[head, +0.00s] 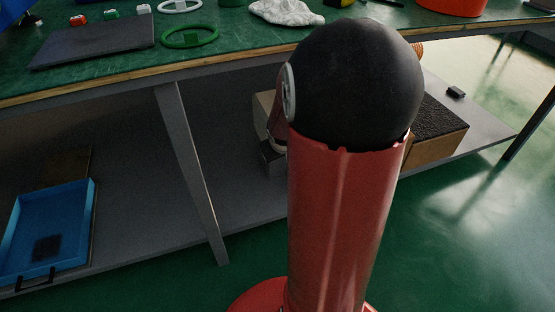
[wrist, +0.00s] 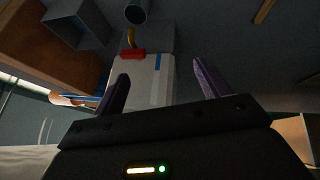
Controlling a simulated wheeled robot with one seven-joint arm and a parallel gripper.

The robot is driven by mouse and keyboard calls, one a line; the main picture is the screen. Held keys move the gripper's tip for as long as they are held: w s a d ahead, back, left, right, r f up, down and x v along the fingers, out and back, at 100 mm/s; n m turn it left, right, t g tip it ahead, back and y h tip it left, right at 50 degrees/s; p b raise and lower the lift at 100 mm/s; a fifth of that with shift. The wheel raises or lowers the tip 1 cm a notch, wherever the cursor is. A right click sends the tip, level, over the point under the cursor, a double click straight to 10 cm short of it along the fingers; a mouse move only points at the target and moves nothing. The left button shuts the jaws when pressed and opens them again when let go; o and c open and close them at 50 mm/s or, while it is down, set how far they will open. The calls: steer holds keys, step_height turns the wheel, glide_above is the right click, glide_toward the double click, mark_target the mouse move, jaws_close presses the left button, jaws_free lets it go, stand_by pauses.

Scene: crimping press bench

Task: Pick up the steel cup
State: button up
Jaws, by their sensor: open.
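I cannot make out a steel cup for certain in either view. In the wrist view, my gripper (wrist: 160,72) is open, its two dark fingers wide apart with nothing held between them. Beyond the fingers is a pale box-like thing (wrist: 148,78) with a blue stripe and a red part on top. At the top edge of the wrist view is a dark round-mouthed cylinder (wrist: 135,13); I cannot tell whether it is the cup. In the head view my red and black arm hides the middle of the bench and shelf, and my gripper does not show clearly.
The green bench top (head: 130,57) carries a dark flat plate (head: 95,42), a green ring (head: 189,37), a white ring (head: 180,6), a crumpled white cloth (head: 284,11) and a red-orange container (head: 452,5). The lower shelf (head: 150,190) holds a blue tray (head: 60,215) and a brown box (head: 437,145).

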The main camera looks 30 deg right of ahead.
steer(key=shift+m+t+y, duration=0.5)
steer(key=shift+y, duration=0.4)
steer(key=w+d+f, duration=0.1)
steer(key=d+f, duration=0.2)
steer(key=f, duration=0.4)
steer(key=w+d+f, duration=0.1)
steer(key=d+f, duration=0.3)
steer(key=f, duration=0.3)
steer(key=w+d+f, duration=0.2)
steer(key=d+f, duration=0.1)
steer(key=f, duration=0.4)
steer(key=shift+d+f+b, duration=0.2)
steer(key=shift+f+b, duration=0.05)
steer(key=shift+b, duration=0.1)
steer(key=c, duration=1.2)
